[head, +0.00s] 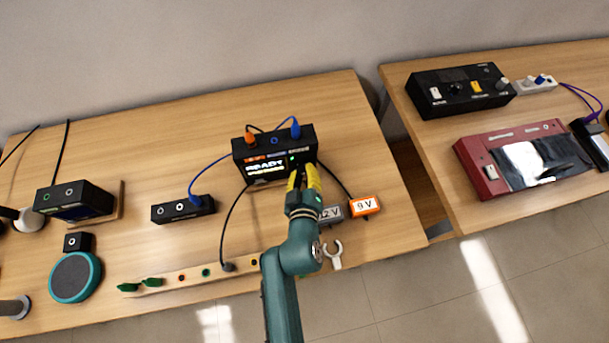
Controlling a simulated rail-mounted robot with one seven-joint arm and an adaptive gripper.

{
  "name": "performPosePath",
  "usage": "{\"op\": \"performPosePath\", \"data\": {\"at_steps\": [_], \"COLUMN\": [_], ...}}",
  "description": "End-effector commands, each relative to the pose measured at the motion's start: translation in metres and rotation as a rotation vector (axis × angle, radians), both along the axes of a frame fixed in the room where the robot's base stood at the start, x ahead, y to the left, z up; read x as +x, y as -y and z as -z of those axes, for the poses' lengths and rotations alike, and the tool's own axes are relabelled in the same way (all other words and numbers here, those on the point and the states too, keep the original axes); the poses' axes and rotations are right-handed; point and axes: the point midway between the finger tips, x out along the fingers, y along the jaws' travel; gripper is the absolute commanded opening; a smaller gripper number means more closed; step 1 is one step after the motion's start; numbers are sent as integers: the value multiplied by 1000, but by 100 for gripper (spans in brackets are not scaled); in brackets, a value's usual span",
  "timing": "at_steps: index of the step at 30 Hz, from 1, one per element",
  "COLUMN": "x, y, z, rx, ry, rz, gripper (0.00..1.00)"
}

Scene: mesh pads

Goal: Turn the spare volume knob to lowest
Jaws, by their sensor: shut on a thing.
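A black box (246,150) with a lit display reading "READY" stands at the back of the left table. My gripper (303,174) has its yellow fingers at the lower right of this box's front. The fingers are closed on a small part there, seemingly a knob, which they hide. I cannot read its pointer or setting, nor any label naming it as the spare volume knob.
An orange "9 V" block (365,206) and a grey "12 V" block (331,214) lie close right of my gripper. A blue cable (217,169) links the box to a small black unit (172,212). A second table (449,133) with devices stands right, across a gap.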

Motion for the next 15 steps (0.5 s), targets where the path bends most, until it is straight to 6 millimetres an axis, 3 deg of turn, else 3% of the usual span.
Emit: {"op": "performPosePath", "data": {"at_steps": [1, 15], "x": [-1, -1], "y": [-1, -1], "z": [7, 4], "rx": [-24, -139], "ry": [3, 27], "rz": [-1, 0], "gripper": [0, 0]}}
